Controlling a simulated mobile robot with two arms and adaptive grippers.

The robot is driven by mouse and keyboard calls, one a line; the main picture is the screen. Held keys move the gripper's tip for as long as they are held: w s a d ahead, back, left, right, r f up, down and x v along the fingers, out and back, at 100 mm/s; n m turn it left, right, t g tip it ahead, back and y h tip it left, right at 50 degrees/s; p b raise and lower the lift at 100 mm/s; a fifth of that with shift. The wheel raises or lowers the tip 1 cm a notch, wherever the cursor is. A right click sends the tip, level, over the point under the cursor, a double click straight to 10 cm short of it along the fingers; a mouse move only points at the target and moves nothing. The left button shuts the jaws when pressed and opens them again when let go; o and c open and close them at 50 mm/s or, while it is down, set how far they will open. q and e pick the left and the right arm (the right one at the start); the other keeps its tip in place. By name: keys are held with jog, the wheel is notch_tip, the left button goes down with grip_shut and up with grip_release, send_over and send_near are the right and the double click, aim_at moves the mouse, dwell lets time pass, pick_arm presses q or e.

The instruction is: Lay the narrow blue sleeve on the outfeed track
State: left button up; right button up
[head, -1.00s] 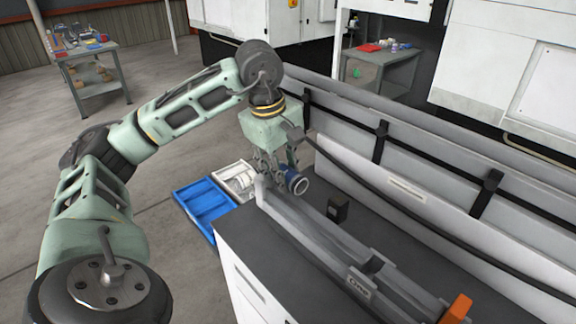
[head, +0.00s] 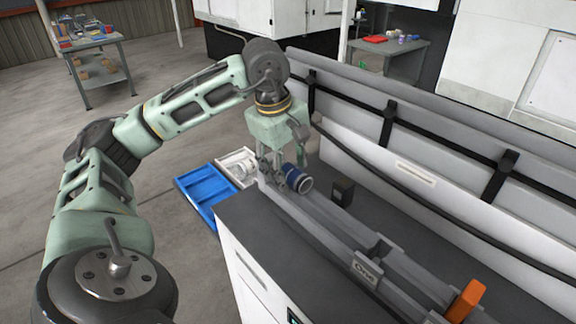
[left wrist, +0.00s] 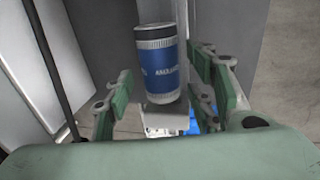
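The narrow blue sleeve (head: 297,178) has a blue printed band and grey ends. It lies along the grey outfeed track (head: 335,231), near its far end, and appears to rest in it. My left gripper (head: 281,172) is above the sleeve at that end. In the left wrist view the sleeve (left wrist: 158,70) is between the open fingers of my left gripper (left wrist: 160,98), with a gap on both sides. Part of the sleeve is hidden by a finger in the head view. My right gripper is out of view.
A small dark block (head: 343,191) stands beside the track. An orange piece (head: 465,301) is at the track's near end. A blue tray (head: 208,194) and a white tray (head: 236,168) are beyond the dark counter (head: 262,236). A long grey guard wall (head: 420,178) runs along the right.

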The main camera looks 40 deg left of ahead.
pick_arm(q)
jog(key=shift+r, duration=0.1)
jog(key=w+p+v, duration=0.1)
jog(key=p+v, duration=0.5)
jog(key=v, duration=1.1)
jog(key=shift+r+p, duration=0.3)
jog(key=shift+r, duration=0.2)
dwell(0.9)
